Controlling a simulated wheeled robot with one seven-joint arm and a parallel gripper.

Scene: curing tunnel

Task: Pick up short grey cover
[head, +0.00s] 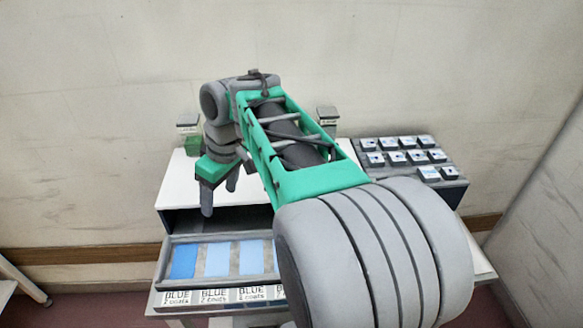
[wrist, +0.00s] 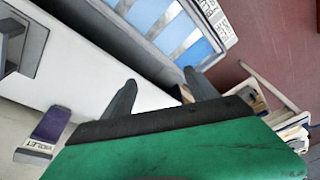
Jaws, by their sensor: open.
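My gripper (head: 220,198) hangs open and empty in the head view, pointing down near the front edge of the white top. In the wrist view its two dark fingers (wrist: 160,90) stand apart with nothing between them. A grey plate-like piece with a raised dark part (wrist: 24,45) shows at the left edge of the wrist view, cut off by the frame. I cannot tell whether it is the short grey cover. In the head view my arm hides much of the white top, and no cover can be made out there.
A grey-framed tray (head: 168,268) with blue swatches and labels sits in front of the dark opening (head: 185,221). A green block (head: 193,146) stands at the back left. A purple block (wrist: 51,124) shows in the wrist view. A dark rack (head: 452,181) holds several small boxes.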

